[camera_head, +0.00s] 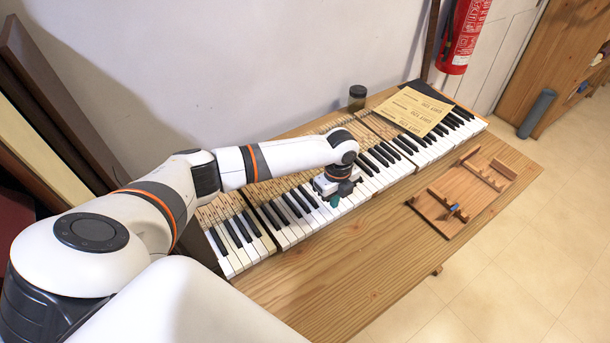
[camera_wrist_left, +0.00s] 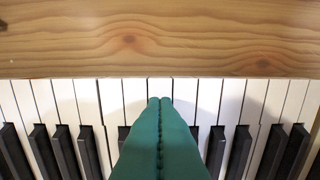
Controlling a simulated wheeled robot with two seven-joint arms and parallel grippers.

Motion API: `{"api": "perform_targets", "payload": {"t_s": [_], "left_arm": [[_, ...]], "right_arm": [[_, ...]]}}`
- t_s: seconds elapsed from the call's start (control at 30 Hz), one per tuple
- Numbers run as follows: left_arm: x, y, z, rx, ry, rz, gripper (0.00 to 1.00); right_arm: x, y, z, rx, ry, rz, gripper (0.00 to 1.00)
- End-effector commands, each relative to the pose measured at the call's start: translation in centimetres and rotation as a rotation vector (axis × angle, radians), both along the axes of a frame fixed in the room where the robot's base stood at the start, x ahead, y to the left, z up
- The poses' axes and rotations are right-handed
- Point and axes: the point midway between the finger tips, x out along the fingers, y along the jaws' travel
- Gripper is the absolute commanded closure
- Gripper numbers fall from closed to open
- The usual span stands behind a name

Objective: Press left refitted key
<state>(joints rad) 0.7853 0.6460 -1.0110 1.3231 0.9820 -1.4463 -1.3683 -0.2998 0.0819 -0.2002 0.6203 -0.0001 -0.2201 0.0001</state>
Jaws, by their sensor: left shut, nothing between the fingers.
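A long piano keyboard (camera_head: 285,238) with white and black keys lies along the wooden bench. My left gripper (camera_head: 334,201) is over the middle of the keyboard, pointing down. In the left wrist view its two green fingers (camera_wrist_left: 160,102) are shut together with nothing between them. The fingertips lie over the front ends of the white keys, in front of a white key (camera_wrist_left: 160,87) whose near edge shows at the tips. I cannot tell whether the tips touch it. Which key is the left refitted one cannot be told. My right gripper is not in view.
The wooden bench top (camera_head: 330,285) is clear in front of the keys. A wooden jig (camera_head: 440,210) lies at its right. A fire extinguisher (camera_head: 463,35) hangs on the wall.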

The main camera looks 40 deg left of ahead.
Motion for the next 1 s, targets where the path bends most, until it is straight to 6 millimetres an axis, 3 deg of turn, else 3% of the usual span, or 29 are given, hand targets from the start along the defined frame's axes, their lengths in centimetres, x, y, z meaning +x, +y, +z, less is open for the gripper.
{"api": "perform_targets", "payload": {"t_s": [1.0], "left_arm": [[0.0, 0.0, -2.5, 0.000, 0.000, 0.000, 1.00]], "right_arm": [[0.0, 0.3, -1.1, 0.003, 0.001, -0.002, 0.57]]}}
